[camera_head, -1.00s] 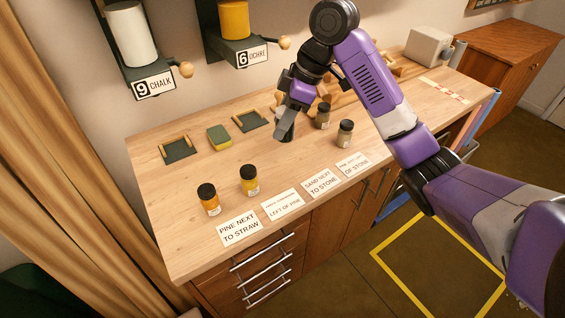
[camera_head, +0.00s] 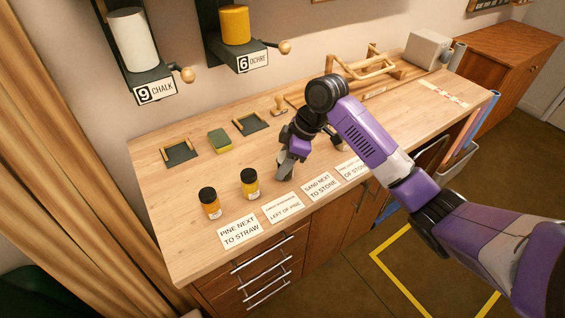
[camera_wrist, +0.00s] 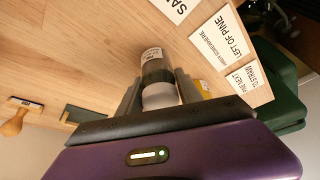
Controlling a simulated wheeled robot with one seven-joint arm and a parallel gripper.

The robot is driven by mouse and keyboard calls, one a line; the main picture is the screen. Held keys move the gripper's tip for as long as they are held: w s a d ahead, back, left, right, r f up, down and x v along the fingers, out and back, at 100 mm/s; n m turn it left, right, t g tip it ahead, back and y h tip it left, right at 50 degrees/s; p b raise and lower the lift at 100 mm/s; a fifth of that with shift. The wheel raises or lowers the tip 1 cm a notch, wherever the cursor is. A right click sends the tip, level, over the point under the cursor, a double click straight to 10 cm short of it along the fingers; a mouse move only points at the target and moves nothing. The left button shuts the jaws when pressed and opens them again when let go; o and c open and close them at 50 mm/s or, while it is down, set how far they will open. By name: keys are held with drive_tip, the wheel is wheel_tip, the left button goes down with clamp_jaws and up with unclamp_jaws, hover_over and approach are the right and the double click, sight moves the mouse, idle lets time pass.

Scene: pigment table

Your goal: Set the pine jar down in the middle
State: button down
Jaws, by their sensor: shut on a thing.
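My gripper (camera_head: 286,168) is low over the workbench, to the right of the yellow jar. In the wrist view my gripper (camera_wrist: 158,92) is shut on a jar (camera_wrist: 158,70) with a dark green band, a pale label and a light end towards the camera; I take it for the pine jar. In the head view the fingers hide most of it, and I cannot tell whether it touches the wood. A yellow jar (camera_head: 249,186) and an orange jar (camera_head: 210,205), both dark-lidded, stand upright to the left.
Cards lie along the front edge, including "PINE NEXT TO STRAW" (camera_head: 240,230), "LEFT OF PINE" (camera_head: 284,208) and "SAND NEXT TO STONE" (camera_head: 321,186). A green-yellow sponge (camera_head: 220,141) and dark trays (camera_head: 181,153) lie behind. A wooden rack (camera_head: 375,65) stands at the back right.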

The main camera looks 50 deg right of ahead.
drive_tip(key=shift+f, duration=0.15)
drive_tip(key=c, duration=0.8)
unclamp_jaws()
drive_tip(key=b+v, duration=0.1)
drive_tip(key=v, duration=1.1)
drive_tip(key=shift+r, duration=0.2)
drive_tip(key=shift+w, duration=0.1)
